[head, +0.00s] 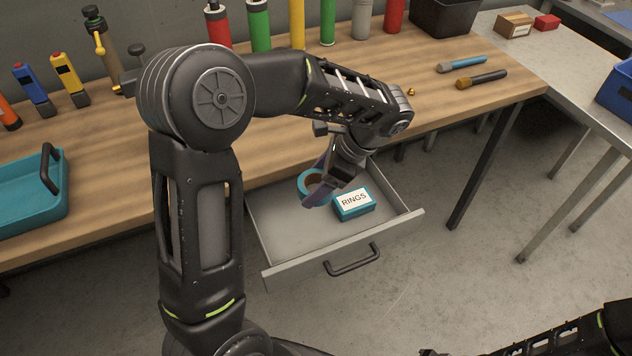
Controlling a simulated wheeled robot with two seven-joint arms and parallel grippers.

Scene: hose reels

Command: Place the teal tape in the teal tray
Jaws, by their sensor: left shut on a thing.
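The teal tape (304,184) is a roll with a brown core, over the open grey drawer (285,238) under the bench. My left gripper (318,192) reaches down there and is shut on the tape; its fingers and wrist hide part of the roll. I cannot tell whether the tape still touches the drawer floor. The teal tray (30,215) with a dark handle stands on the wooden bench at the far left. Part of my right arm shows at the bottom right, but its fingertips are not clearly visible.
A teal box labelled RINGS (354,204) lies in the drawer beside the tape. A metal table (560,75) stands at the right.

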